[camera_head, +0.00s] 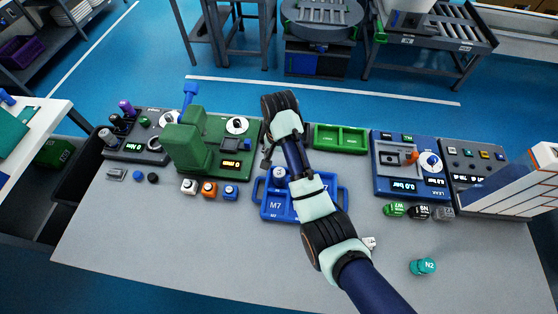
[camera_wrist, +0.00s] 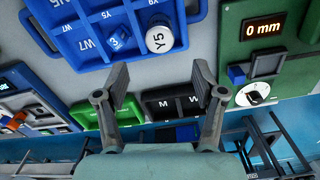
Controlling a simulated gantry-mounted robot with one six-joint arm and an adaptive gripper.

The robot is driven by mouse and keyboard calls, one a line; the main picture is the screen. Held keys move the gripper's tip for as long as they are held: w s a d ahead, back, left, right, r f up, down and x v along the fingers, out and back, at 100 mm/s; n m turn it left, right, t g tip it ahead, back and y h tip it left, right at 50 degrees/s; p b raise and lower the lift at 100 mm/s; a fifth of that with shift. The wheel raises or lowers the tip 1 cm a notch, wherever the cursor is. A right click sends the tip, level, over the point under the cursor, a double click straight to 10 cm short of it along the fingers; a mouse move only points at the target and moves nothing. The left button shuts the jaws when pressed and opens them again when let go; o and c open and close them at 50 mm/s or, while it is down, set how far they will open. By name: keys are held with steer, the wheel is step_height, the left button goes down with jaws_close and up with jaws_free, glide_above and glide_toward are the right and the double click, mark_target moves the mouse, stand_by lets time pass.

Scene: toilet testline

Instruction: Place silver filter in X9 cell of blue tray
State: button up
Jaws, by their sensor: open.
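The blue tray (camera_head: 344,190) lies near the middle of the grey table, partly hidden under my arm. Its cells carry printed labels; M7 is readable in the head view, and I cannot make out X9. In the wrist view the tray (camera_wrist: 75,45) fills the upper left. I cannot tell whether the Y5 piece is the silver filter. My gripper (camera_wrist: 160,82) is open and empty, with its fingers apart below the Y5 piece in the picture.
A green press-like device (camera_head: 205,145) stands left of the tray, and a green tray (camera_head: 340,138) lies behind it. A blue leak tester (camera_head: 410,165) is at the right. Several small coloured pieces and a teal N2 piece (camera_head: 423,266) lie around.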

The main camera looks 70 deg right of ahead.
stand_by(0.4)
steer(key=w+a+r+n+t+h, duration=0.1)
steer(key=w+a+r+n+t, duration=0.2)
steer(key=a, duration=0.4)
steer(key=w+a+r+n+t+h, duration=0.1)
steer(key=w+a+n, duration=0.3)
steer(key=w+a, duration=0.3)
steer(key=w+a+r+n+t, duration=0.2)
steer(key=w+a+n, duration=0.1)
steer(key=a, duration=0.5)
steer(key=s+a+r+n+t+y, duration=0.1)
steer(key=s+a+r+n+t, duration=0.1)
steer(key=a+r, duration=0.4)
steer(key=s+a+r+n+t+y, duration=0.1)
steer(key=a+r+n+t, duration=0.3)
steer(key=a, duration=0.8)
step_height(320, 180, up, 2)
steer(key=shift+s+a+n+t, duration=0.35)
steer(key=shift+s+n+t, duration=0.05)
steer(key=shift+s+n, duration=0.5)
